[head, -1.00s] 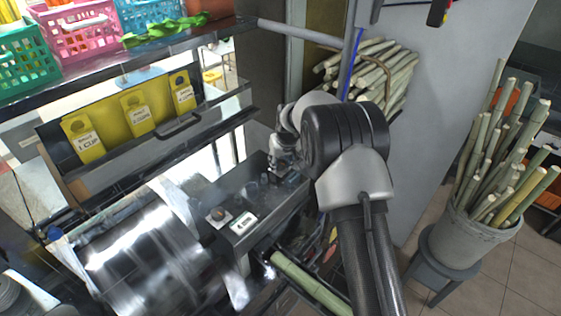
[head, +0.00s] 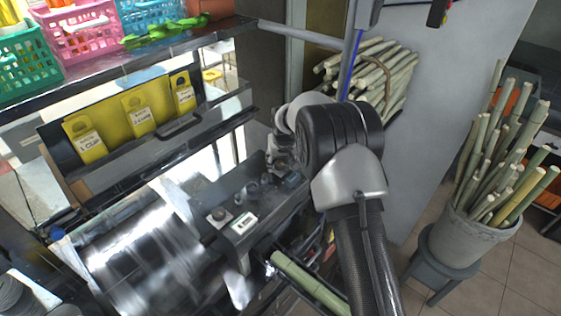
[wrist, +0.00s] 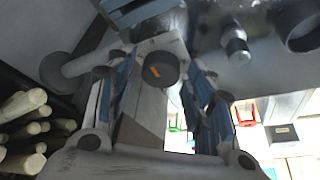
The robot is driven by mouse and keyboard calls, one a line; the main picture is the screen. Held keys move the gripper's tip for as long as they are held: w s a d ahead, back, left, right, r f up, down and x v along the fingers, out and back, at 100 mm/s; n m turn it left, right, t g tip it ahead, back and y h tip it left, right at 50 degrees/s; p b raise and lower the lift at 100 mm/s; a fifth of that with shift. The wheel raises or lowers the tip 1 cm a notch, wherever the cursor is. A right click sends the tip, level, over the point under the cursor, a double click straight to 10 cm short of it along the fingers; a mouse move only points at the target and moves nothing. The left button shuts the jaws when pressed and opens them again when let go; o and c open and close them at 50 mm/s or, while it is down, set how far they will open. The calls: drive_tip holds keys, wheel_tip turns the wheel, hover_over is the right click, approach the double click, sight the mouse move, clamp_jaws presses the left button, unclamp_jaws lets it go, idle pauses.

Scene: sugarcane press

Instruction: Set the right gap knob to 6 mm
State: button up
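In the wrist view, a dark round knob with an orange mark (wrist: 160,68) sits between the two blue-padded fingers of my gripper (wrist: 154,58). It appears to be the right gap knob. The fingers stand apart, with a gap visible on either side of the knob. In the head view, my gripper (head: 281,160) is at the far right end of the dark control panel (head: 270,208), and the knob there is hard to make out. Another knob (head: 219,214) is at the panel's near left, next to a small lit display (head: 244,223). The gap reading is too small to read.
Small cylindrical parts (head: 252,188) stand on the panel between the display and my gripper. The shiny press housing (head: 135,260) is to the left. Green cane (head: 310,284) lies below the panel. A bucket of cane (head: 478,238) stands on the right.

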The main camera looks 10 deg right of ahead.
idle(0.3)
drive_tip(key=v, duration=1.2)
drive_tip(key=s+d+r+b, duration=0.1)
drive_tip(key=s+d+r, duration=0.1)
drive_tip(key=s+r, duration=0.55)
drive_tip(key=s+d+r+b, duration=0.15)
drive_tip(key=s+r, duration=0.25)
drive_tip(key=s, duration=0.7)
drive_tip(key=s+d+f, duration=0.1)
drive_tip(key=s, duration=1.1)
drive_tip(key=s+d+f+m, duration=0.1)
drive_tip(key=s+f, duration=0.1)
drive_tip(key=s, duration=1)
drive_tip(key=shift+d+f+b, duration=0.2)
drive_tip(key=shift+d+b, duration=0.15)
